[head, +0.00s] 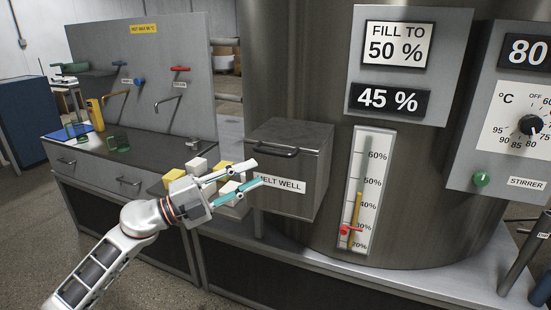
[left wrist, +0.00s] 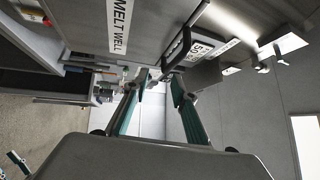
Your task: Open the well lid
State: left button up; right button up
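The melt well is a grey metal box (head: 300,190) with a "MELT WELL" label on its front. Its lid (head: 310,134) lies flat and shut on top, with a dark bar handle (head: 273,150) at the upper front edge. My left gripper (head: 258,172) is in front of the well's left part, a little below the handle in the head view. Its two fingers are apart with nothing visible between them. In the left wrist view the handle (left wrist: 179,45) shows just beyond the open fingertips (left wrist: 158,78); I see no clear contact. My right gripper is not in view.
White and yellow blocks (head: 197,165) sit on the counter left of the well, close behind my left gripper. A large steel tank (head: 330,60) with a level gauge (head: 366,190) stands behind and right. Taps (head: 180,69) are on the grey back panel.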

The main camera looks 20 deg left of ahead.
aim_at(271, 154)
pick_arm(q)
jog(key=w+d+r+m, duration=0.1)
jog(key=w, duration=0.1)
jog(key=w+d+r+m+g, duration=0.1)
jog(key=w+d, duration=0.1)
jog(key=w+d+r, duration=0.1)
jog(key=w+r, duration=0.1)
jog(key=shift+d+m, duration=0.25)
jog(key=shift+m, duration=0.15)
grip_shut()
